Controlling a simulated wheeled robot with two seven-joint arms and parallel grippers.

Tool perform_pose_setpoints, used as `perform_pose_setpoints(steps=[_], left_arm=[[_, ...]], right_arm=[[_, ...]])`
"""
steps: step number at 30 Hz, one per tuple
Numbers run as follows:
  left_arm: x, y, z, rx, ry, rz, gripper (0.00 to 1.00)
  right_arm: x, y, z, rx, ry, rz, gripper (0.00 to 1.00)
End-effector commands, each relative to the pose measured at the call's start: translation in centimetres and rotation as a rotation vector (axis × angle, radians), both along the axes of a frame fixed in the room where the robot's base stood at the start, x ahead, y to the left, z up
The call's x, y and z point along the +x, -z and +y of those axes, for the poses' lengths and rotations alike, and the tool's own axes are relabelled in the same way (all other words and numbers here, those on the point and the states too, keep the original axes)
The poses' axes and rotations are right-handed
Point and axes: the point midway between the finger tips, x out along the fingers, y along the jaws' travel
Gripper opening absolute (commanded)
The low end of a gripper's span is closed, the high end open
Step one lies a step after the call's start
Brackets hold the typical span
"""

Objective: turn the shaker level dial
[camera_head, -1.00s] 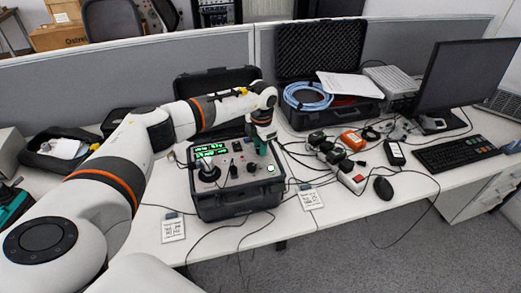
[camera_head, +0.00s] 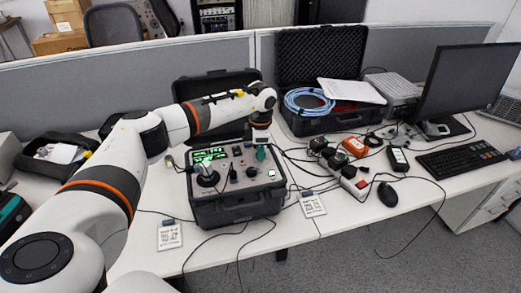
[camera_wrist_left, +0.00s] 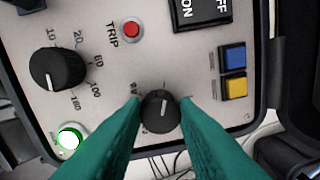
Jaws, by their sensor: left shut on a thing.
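A black dial (camera_wrist_left: 161,111) with a white pointer line stands on the grey control panel (camera_wrist_left: 190,75) of a black case (camera_head: 237,209). My left gripper (camera_wrist_left: 160,112) is shut on this dial, with a teal finger on each side of it. In the head view, my left gripper (camera_head: 261,154) is at the panel's far right part, and the wrist hides most of it. The dial's lettering is partly hidden by the fingers, so I cannot read its name. My right gripper is not in view.
A larger numbered black knob (camera_wrist_left: 57,67), a red TRIP button (camera_wrist_left: 131,29), a lit green button (camera_wrist_left: 69,137), and blue (camera_wrist_left: 233,57) and yellow (camera_wrist_left: 236,88) buttons share the panel. Power strips with cables (camera_head: 352,180) and an open case with blue hose (camera_head: 308,100) are to the right.

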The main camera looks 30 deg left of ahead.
Motion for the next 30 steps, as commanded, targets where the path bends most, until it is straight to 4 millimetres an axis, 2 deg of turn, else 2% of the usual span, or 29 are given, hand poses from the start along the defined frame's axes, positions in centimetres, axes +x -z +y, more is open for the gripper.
perform_pose_setpoints(steps=[8,9,12,23,26,30], left_arm=[[0.1,-0.2,0.0,0.000,-0.002,-0.005,0.04],[0.1,-0.2,0.0,0.000,-0.002,-0.005,0.33],[0.1,-0.1,0.0,-0.001,-0.002,-0.004,0.48],[0.1,-0.5,0.0,0.000,-0.002,-0.004,0.48],[0.0,-1.7,0.0,0.000,-0.002,-0.005,0.48],[0.0,-4.6,-0.1,0.001,-0.001,-0.007,0.48]], right_arm=[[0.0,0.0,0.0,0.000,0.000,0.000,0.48],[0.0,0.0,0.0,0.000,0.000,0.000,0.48],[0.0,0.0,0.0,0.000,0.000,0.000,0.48],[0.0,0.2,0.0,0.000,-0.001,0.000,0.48],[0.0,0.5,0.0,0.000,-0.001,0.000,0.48],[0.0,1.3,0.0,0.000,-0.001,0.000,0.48]])
